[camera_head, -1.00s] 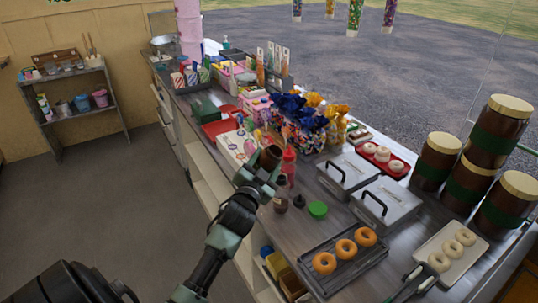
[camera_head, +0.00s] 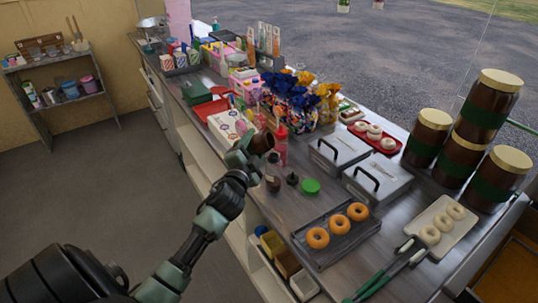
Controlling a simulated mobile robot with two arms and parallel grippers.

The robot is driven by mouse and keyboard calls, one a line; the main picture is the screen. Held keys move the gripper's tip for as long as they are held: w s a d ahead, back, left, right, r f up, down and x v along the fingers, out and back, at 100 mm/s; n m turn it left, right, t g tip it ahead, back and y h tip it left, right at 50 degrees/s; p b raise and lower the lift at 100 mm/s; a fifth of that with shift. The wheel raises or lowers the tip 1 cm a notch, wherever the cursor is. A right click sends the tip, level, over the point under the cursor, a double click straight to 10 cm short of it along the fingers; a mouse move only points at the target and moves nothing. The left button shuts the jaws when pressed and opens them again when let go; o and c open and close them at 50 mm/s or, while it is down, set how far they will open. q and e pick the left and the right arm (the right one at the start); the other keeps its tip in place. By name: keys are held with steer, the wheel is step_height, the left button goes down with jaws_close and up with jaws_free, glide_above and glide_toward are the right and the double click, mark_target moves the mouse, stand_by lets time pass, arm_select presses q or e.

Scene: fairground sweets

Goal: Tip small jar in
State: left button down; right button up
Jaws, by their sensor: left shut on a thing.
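My left gripper (camera_head: 246,148) is shut on a small brown jar (camera_head: 263,142) and holds it above the counter, close to the white box. The jar looks tilted, with its round end towards the right. Its contents are too small to make out. A green lid (camera_head: 310,186) lies on the counter to the right of and nearer than the jar. A dark bottle (camera_head: 273,175) and a red bottle (camera_head: 281,147) stand close beside the gripper. My right gripper is not in view.
Two lidded steel containers (camera_head: 340,150) stand right of the bottles. A dark tray (camera_head: 330,255) holds orange-brown doughnuts in front. Green-handled tongs (camera_head: 378,282) lie at the near edge. Large brown jars (camera_head: 484,108) are stacked at right. A white patterned box (camera_head: 225,125) lies behind the gripper.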

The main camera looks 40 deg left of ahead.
arm_select(q)
steer(key=shift+r, duration=0.15)
steer(key=shift+r, duration=0.1)
steer(key=shift+r+m+p, duration=0.15)
steer(key=shift+m+p, duration=0.2)
steer(key=shift+m, duration=0.05)
steer(key=shift+r, duration=0.1)
stand_by(0.6)
steer(key=shift+r+m+p, duration=0.2)
steer(key=shift+m+p, duration=0.2)
steer(key=shift+m, duration=0.1)
steer(key=shift+r+m, duration=0.1)
steer(key=shift+m, duration=0.2)
stand_by(0.4)
